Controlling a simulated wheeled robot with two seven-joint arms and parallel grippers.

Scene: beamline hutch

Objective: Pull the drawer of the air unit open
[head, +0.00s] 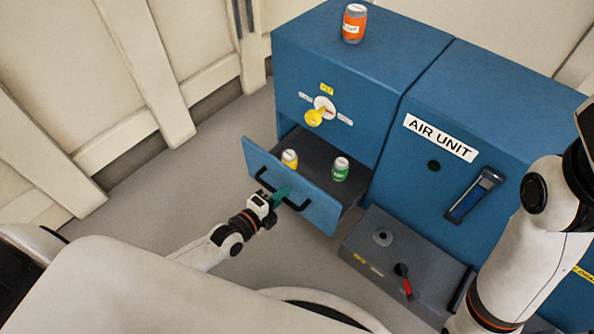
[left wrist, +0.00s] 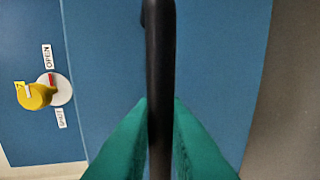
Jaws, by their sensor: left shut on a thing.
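The drawer (head: 290,190) of the blue cabinet (head: 340,75) stands pulled out, with its dark inside showing. A yellow-lidded can (head: 290,159) and a green can (head: 340,169) stand in it. My left gripper (head: 281,194) is at the black bar handle (head: 296,206) on the drawer front. In the left wrist view its green fingers (left wrist: 160,135) are shut on the handle (left wrist: 160,60), one on each side. A yellow knob (head: 314,117) on a white dial sits above the drawer; it also shows in the left wrist view (left wrist: 38,96), beside OPEN and SHUT labels. My right gripper is out of view.
The AIR UNIT label (head: 440,138) is on the adjoining blue cabinet, above a handle (head: 473,195). An orange can (head: 354,24) stands on top. A low grey box (head: 400,262) with a red-tipped lever lies right of the drawer. Floor (head: 190,190) left of the drawer is clear.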

